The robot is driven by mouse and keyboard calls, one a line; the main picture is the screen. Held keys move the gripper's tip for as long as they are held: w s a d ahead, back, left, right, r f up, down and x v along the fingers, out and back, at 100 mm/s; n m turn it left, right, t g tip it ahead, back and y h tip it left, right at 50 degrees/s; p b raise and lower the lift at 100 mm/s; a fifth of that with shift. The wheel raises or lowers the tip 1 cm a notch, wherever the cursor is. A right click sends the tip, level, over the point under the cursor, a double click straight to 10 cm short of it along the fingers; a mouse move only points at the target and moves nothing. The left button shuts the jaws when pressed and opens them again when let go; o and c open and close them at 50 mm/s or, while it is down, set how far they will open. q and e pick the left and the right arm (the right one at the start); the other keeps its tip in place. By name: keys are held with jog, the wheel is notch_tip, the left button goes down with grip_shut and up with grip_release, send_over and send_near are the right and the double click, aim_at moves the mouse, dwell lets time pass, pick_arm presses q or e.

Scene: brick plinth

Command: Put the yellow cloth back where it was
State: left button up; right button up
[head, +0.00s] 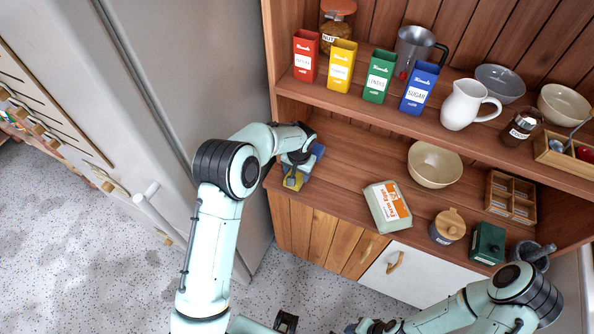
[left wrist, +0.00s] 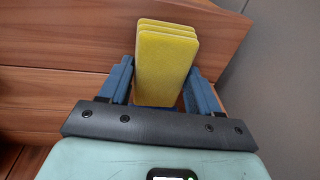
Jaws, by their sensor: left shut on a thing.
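The yellow cloth (head: 292,181) is at the left end of the wooden counter in the head view. In the left wrist view, the cloth (left wrist: 166,62) looks like a folded stack of layers between two blue fingers. My left gripper (head: 303,170) is shut on it, and the gripper (left wrist: 165,88) hides the cloth's lower part. I cannot tell whether the cloth touches the counter. My right arm comes in at the bottom right; its gripper (head: 368,326) is at the bottom edge, and its jaws are unclear.
A cream bowl (head: 435,164) and an egg carton (head: 388,206) stand on the counter (head: 345,165) to the right. Several coloured tins, including a red one (head: 306,56), line the shelf above. A fridge (head: 200,70) is at the left. The counter between cloth and carton is clear.

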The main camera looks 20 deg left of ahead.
aim_at(299, 177)
pick_arm(q)
jog(key=shift+f, duration=0.25)
jog(key=o, duration=1)
jog(key=shift+r, duration=0.1)
jog(key=r, duration=0.8)
jog(key=s+d+r, duration=0.1)
jog(key=r, duration=0.3)
jog(key=shift+d+r, duration=0.1)
jog(key=shift+r, duration=0.05)
jog(key=shift+s, duration=0.1)
